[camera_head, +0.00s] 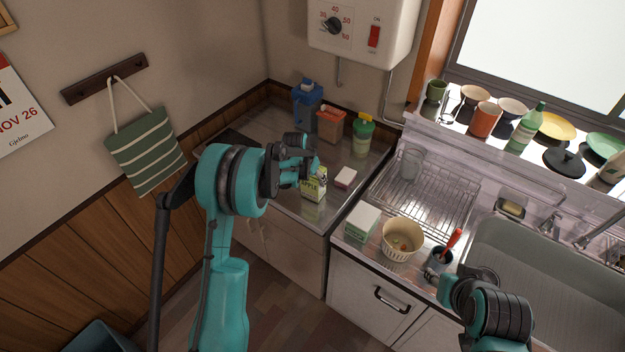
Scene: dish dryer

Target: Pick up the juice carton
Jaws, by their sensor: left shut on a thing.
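The juice carton (314,188), a small white and yellow-green box marked APPLE, is upright at the front of the left counter. My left gripper (308,172) is at its upper part and is shut on it. The fingers hide part of the carton's top. I cannot tell whether its base touches the counter. My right gripper (432,274) is low at the right, close to a dark cup with a red-handled tool (441,258). Its fingers are too small and dark to tell whether they are open.
A small pink-white block (346,178) lies just right of the carton.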

